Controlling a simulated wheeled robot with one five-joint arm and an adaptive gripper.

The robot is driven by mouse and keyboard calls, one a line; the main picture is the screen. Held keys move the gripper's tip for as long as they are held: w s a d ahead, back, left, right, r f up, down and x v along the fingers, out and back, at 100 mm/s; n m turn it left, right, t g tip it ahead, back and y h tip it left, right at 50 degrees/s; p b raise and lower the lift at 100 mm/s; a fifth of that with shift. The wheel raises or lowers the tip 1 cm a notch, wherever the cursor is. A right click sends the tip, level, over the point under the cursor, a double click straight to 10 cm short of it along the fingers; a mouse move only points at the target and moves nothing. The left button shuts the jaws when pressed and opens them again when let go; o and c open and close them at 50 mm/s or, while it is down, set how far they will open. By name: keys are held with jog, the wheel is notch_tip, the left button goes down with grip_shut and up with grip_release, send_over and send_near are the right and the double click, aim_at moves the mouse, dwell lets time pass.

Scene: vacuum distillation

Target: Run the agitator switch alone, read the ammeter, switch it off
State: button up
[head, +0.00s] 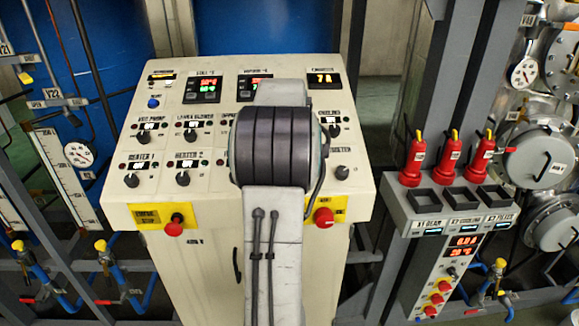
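The cream control console (180,240) stands in front of me. The ammeter display (323,78) at its upper right shows yellow digits that look like "7A", though they are small. A label partly hidden by my arm, apparently ending in "TATOR", sits above a black rotary knob (342,172) at the right of the panel, likely the agitator switch. Its exact pointer position is too small to tell. My arm covers the middle of the panel, and my gripper is hidden behind its dark ridged joint.
Other black knobs, such as the Heater 1 knob (131,180) and Heater 2 knob (183,178), are on the left. Red emergency buttons stick out at the left (174,226) and right (323,218). A side box (400,205) with red-handled tools stands at right.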

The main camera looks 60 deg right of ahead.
jog(key=shift+d+f, duration=0.1)
jog(key=shift+f, duration=0.25)
grip_shut()
dwell(0.7)
